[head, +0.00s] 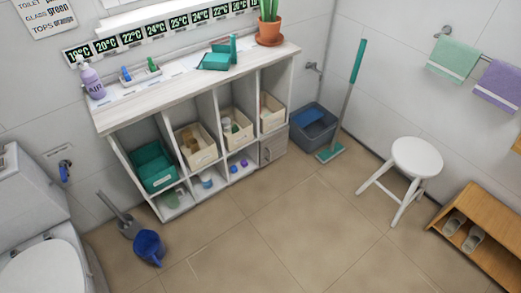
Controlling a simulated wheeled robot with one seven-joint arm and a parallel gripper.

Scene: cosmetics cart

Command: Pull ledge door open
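The ledge (205,85) is a whitish wooden shelf unit against the back wall, with open compartments. A small greyish door (273,149) covers its lower right compartment. The door looks shut, with a small dark mark on its front that may be a handle or knob; it is too small to tell. My gripper is not in view.
A dark bin (314,133) stands just right of the door, with a green mop (331,153) beside it. A white stool (414,158) and a wooden shoe rack (485,225) are at right. The middle floor is clear.

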